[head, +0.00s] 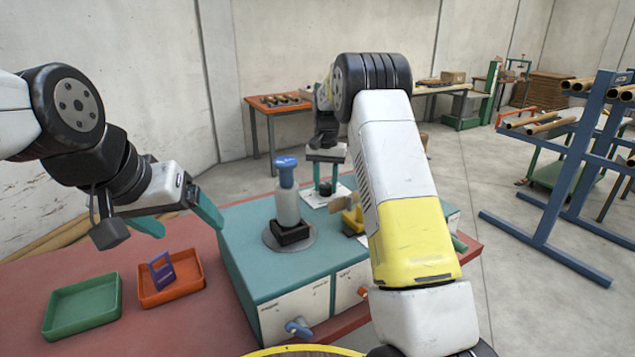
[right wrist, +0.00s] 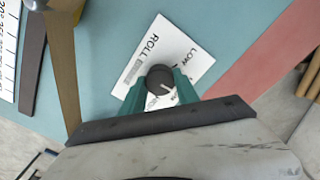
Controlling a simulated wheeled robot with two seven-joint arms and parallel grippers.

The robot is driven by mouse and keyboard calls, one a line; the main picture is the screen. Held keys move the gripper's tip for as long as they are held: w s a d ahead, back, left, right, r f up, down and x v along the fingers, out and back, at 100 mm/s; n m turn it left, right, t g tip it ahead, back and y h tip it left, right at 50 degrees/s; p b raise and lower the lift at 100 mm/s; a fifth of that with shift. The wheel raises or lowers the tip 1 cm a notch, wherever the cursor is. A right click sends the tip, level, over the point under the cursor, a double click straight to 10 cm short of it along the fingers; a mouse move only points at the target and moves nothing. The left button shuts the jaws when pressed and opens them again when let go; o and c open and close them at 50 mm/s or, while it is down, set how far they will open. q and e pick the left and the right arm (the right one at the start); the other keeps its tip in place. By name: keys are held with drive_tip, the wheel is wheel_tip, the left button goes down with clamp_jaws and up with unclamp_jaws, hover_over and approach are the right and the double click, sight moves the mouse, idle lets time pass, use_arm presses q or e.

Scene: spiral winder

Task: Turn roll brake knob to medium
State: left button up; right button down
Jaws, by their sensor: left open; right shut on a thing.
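My right gripper (right wrist: 160,88) is shut on the knob, one green finger on each side. In the head view the right gripper (head: 325,172) is at the far part of the teal machine top (head: 245,240). My left gripper (head: 184,218) is open and empty above the red table.
A grey bottle-like post with a blue knob (head: 287,172) stands on the machine top. A yellow bracket (head: 352,218) stands nearer my right forearm. A green tray (head: 82,305) and an orange tray (head: 185,290) holding a purple piece (head: 161,270) lie on the red table (head: 215,325).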

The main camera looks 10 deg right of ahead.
sight(326, 185)
drive_tip(key=shift+m, duration=0.4)
drive_tip(key=c, duration=0.9)
unclamp_jaws()
wheel_tip(326, 185, up, 7)
drive_tip(key=shift+r, duration=0.45)
